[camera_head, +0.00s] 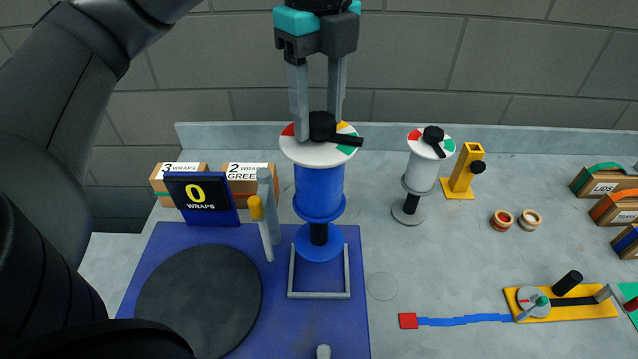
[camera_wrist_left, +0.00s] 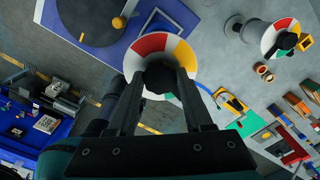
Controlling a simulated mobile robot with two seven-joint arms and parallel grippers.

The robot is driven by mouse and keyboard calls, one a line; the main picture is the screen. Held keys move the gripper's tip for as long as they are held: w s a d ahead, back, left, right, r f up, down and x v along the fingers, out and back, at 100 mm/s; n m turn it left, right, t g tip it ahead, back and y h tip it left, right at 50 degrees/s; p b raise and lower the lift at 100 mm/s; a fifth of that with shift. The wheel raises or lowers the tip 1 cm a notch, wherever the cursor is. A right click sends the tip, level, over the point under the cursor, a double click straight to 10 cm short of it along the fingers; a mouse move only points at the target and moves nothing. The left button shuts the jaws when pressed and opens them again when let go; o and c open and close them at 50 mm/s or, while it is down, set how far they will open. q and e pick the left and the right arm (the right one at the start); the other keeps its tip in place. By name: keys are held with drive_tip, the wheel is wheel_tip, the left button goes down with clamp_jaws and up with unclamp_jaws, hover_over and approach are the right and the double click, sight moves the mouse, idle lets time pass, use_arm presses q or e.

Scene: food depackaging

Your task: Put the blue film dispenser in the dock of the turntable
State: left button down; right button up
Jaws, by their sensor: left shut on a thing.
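The blue film dispenser (camera_head: 319,188) is upright, with a white, red, yellow and green top disc and a round blue base. My left gripper (camera_head: 320,115) is shut on the black knob on its top. In the left wrist view the fingers (camera_wrist_left: 158,85) close on that knob over the dispenser's coloured disc (camera_wrist_left: 181,52). The dock, a grey square frame (camera_head: 320,295), is on the blue turntable board (camera_head: 345,330). The dispenser's base overlaps the frame's back part in the picture; whether it touches the board cannot be told. The dark turntable disc (camera_head: 200,300) is left of the dock. My right gripper is not in view.
A grey post with a yellow tip (camera_head: 262,215) stands close left of the dispenser. A "0 WRAPS" sign (camera_head: 200,197) is behind the turntable. A grey dispenser (camera_head: 421,175) and a yellow stand (camera_head: 463,172) stand right. Boxes line the right edge.

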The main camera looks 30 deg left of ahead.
sight(318, 142)
use_arm(q)
wheel_tip(318, 142, down, 5)
drive_tip(key=shift+f+b, duration=0.1)
drive_tip(key=shift+b, duration=0.4)
drive_tip(key=shift+f, duration=2.7)
drive_tip(key=shift+c, duration=1.5)
unclamp_jaws()
drive_tip(key=shift+f, duration=0.15)
wheel_tip(318, 142, up, 12)
drive_tip(key=shift+r+p, duration=0.15)
drive_tip(key=shift+p, duration=0.85)
